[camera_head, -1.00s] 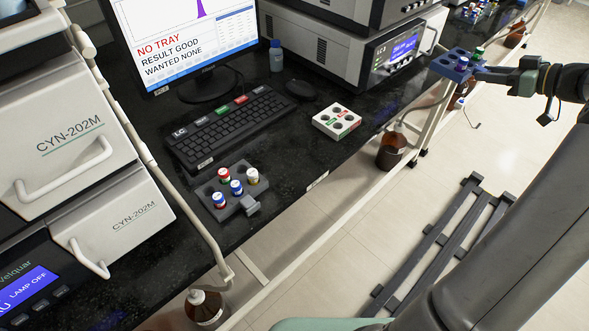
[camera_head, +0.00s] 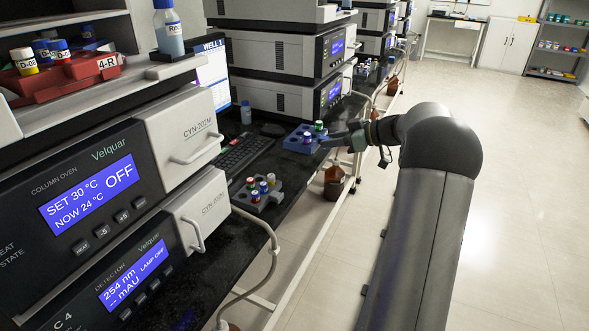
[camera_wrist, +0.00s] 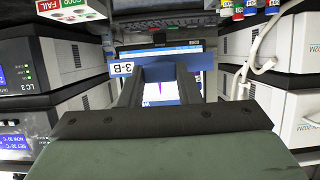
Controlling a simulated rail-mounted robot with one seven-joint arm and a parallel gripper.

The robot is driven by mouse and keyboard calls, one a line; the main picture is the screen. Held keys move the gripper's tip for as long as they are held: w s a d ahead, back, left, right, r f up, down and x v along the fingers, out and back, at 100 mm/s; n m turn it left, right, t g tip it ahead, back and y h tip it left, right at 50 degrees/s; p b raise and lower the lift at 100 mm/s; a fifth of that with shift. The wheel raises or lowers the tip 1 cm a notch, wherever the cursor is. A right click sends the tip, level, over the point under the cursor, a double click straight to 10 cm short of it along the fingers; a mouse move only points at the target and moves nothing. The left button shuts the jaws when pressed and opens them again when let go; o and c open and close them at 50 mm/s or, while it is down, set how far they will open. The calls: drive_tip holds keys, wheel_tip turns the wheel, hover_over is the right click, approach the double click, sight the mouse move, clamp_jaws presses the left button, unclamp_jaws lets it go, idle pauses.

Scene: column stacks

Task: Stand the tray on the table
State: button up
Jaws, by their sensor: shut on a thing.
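My gripper (camera_head: 328,141) reaches in from the right and is shut on the tray's near side. In the wrist view my two fingers (camera_wrist: 159,88) reach to the blue tray (camera_wrist: 206,60), which carries a 3-B label. The black table (camera_head: 283,178) lies below. Whether the tray touches it or hangs just above is unclear.
A grey tray (camera_head: 271,199) with several vials stands nearer on the table. The keyboard (camera_head: 243,155) lies behind it. A small bottle (camera_head: 246,112) stands by the monitor (camera_head: 212,75). A white tray (camera_wrist: 70,8) shows at the top left of the wrist view.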

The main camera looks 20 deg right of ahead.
drive_tip(key=x, duration=0.5)
drive_tip(key=shift+s+a+f, duration=0.1)
drive_tip(key=shift+s+a, duration=0.05)
drive_tip(key=shift+s, duration=0.05)
hover_over(303, 172)
wheel_tip(303, 172, down, 5)
drive_tip(key=shift+f, duration=1.85)
drive_tip(key=shift+f+b, duration=0.2)
drive_tip(key=shift+b, duration=0.35)
drive_tip(key=o, duration=1)
drive_tip(key=shift+r, duration=0.1)
